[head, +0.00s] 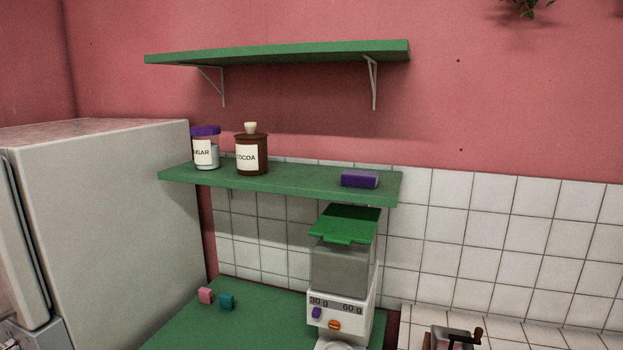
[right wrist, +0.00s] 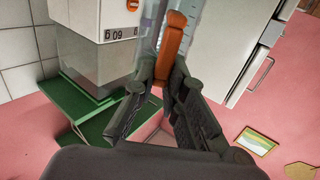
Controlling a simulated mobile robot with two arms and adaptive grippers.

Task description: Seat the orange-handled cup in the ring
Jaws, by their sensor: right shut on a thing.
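In the right wrist view, my right gripper (right wrist: 166,82) is shut on the orange handle (right wrist: 172,45) of the cup. The cup's pale, glassy body (right wrist: 150,25) shows beside the handle and is mostly cut off by the top edge. My right gripper and the cup do not show in the head view. A white dispenser (head: 338,308) with a grey see-through hopper and green lid stands on the green counter. A pale round part (head: 340,346) at its foot is cut off by the lower edge; I cannot tell if it is the ring. My left gripper is not in view.
A green shelf (head: 290,183) above holds a sugar jar (head: 206,148), a cocoa jar (head: 251,155) and a purple block (head: 359,179). Pink (head: 206,295) and teal (head: 227,302) blocks lie on the counter (head: 255,320). A fridge (head: 110,220) stands left; a dark-handled box (head: 452,339) stands right.

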